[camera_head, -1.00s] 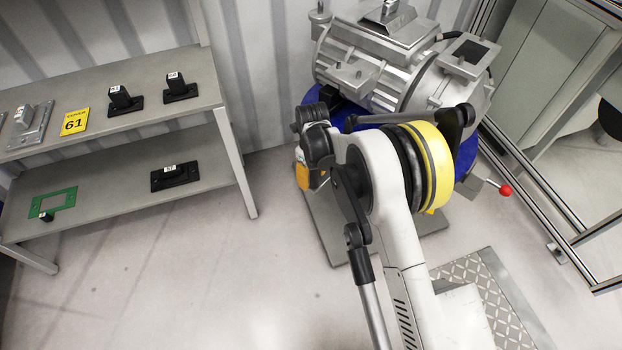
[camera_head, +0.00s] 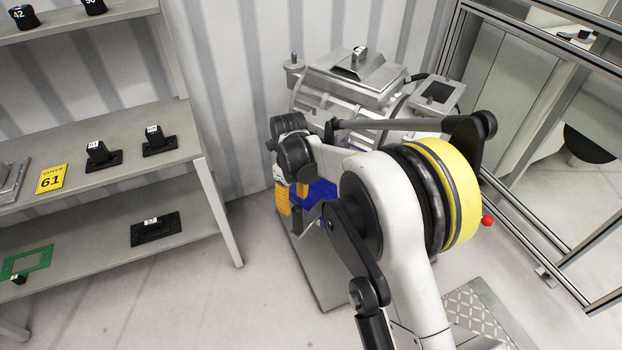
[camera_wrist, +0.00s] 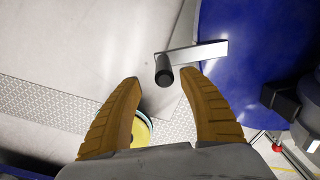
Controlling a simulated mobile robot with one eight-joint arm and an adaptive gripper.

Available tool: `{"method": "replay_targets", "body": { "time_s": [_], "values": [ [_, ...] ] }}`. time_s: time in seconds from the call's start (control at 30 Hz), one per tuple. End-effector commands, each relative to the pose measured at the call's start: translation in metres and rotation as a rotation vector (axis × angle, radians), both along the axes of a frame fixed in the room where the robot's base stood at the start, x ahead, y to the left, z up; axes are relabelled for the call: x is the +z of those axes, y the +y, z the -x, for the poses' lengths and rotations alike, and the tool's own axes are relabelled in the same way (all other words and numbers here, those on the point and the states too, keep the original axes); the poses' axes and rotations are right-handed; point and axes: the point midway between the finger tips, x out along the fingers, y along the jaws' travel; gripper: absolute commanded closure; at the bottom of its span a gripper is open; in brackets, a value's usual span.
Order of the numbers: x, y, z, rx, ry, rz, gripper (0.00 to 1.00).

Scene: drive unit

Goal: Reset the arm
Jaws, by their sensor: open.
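My arm reaches forward in the head view, in front of the grey drive unit (camera_head: 335,90) with its blue lower body. My gripper (camera_head: 290,205) hangs at the arm's far end, with its orange fingers partly seen beside the blue body. In the wrist view my gripper (camera_wrist: 160,92) is open, its two ridged orange fingers wide apart. Nothing is held between them. A black crank knob (camera_wrist: 164,75) on a flat metal bar (camera_wrist: 195,53) lies just beyond the fingertips, seemingly apart from them. The blue body (camera_wrist: 245,50) is right of it.
A grey shelf rack (camera_head: 110,150) stands at left with black parts, a green frame (camera_head: 28,263) and a yellow 61 card (camera_head: 51,179). A metal-framed glazed enclosure (camera_head: 530,130) stands at right. A red ball knob (camera_head: 487,221) shows beside my arm. Floor at front left is clear.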

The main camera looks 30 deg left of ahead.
Motion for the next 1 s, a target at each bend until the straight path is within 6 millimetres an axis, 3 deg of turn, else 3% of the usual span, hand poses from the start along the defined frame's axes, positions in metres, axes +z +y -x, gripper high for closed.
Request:
{"method": "replay_targets", "body": {
  "time_s": [0.23,0.37,0.47,0.53,0.7,0.87,1.0],
  "values": [
    [0.004,-0.003,-0.003,0.006,-0.002,-0.003,0.50],
    [0.035,-0.030,-0.022,0.074,-0.021,-0.023,0.50],
    [0.079,-0.073,-0.045,0.188,-0.060,-0.048,0.50],
    [0.113,-0.113,-0.059,0.288,-0.097,-0.063,0.50],
    [0.184,-0.214,-0.072,0.537,-0.205,-0.067,0.50],
    [0.231,-0.310,-0.058,0.772,-0.311,-0.021,0.50],
    [0.255,-0.387,-0.029,0.973,-0.394,0.060,0.50]
  ]
}}
